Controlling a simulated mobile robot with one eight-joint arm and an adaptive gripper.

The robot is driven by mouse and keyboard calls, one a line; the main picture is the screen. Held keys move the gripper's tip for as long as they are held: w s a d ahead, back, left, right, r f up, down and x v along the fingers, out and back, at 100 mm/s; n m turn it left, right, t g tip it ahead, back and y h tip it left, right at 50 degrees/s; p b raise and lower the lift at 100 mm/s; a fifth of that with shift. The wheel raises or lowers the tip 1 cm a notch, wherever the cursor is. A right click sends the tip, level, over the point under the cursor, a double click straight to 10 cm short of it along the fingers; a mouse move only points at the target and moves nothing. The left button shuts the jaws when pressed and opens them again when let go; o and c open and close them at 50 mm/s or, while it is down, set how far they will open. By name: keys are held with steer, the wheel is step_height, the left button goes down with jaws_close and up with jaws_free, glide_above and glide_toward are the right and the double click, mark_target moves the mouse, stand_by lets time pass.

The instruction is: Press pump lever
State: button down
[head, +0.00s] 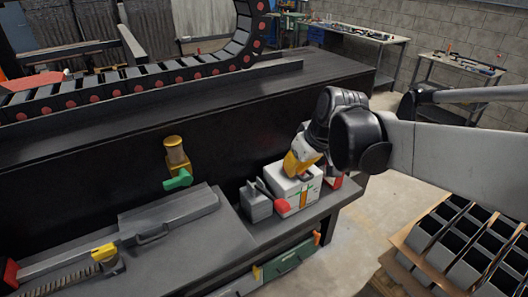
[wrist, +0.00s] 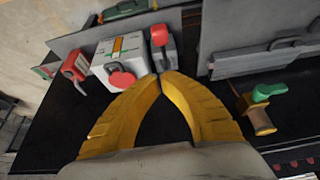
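A grey pump block (head: 257,200) with a red-knobbed lever (head: 281,206) stands on the low bench beside a white box. In the wrist view the lever (wrist: 160,37) rises from the grey block (wrist: 162,55), just beyond my fingertips. My gripper (head: 297,172) has yellow fingers and is over the back of the white box in the head view. In the wrist view the fingertips (wrist: 160,75) meet with nothing seen between them. They appear close to the block, but I cannot tell if they touch it.
The white box (head: 296,192) has green and orange stripes; a red disc on it (wrist: 122,79) shows in the wrist view. A red tool (wrist: 75,65) lies beside it. A brass valve with a green handle (head: 178,180) is at left. A dark wall rises behind.

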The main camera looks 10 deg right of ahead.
steer(key=shift+w, duration=0.25)
steer(key=b, duration=0.3)
glide_above(281, 198)
steer(key=f, duration=0.8)
steer(key=shift+s+d+f, duration=0.1)
steer(key=shift+s+f, duration=0.15)
steer(key=shift+f, duration=0.1)
steer(key=f, duration=0.1)
steer(key=f+b, duration=0.1)
steer(key=f, duration=0.1)
steer(key=shift+s+d+f, duration=0.1)
steer(key=shift+s, duration=0.25)
steer(key=shift+s+f, duration=0.15)
steer(key=shift+f, duration=0.25)
